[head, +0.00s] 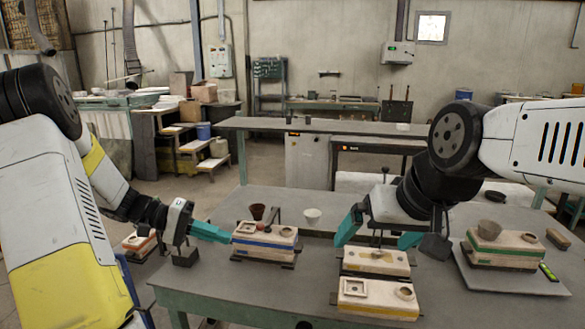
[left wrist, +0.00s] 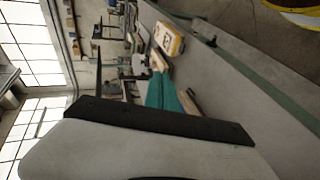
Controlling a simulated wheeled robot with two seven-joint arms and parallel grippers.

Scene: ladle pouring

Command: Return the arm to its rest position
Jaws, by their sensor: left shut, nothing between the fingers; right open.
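My left gripper (head: 212,232) reaches in from the left with its teal fingers together and empty, their tips by the left end of a pale block with a blue stripe (head: 262,252). The shut teal fingers also show in the left wrist view (left wrist: 168,95). My right gripper (head: 380,235) is open, with its two teal fingers spread wide above the back of a pale block (head: 376,262) in the middle of the table. I cannot tell whether the fingers touch that block. No ladle can be made out clearly.
The table's front left is clear.

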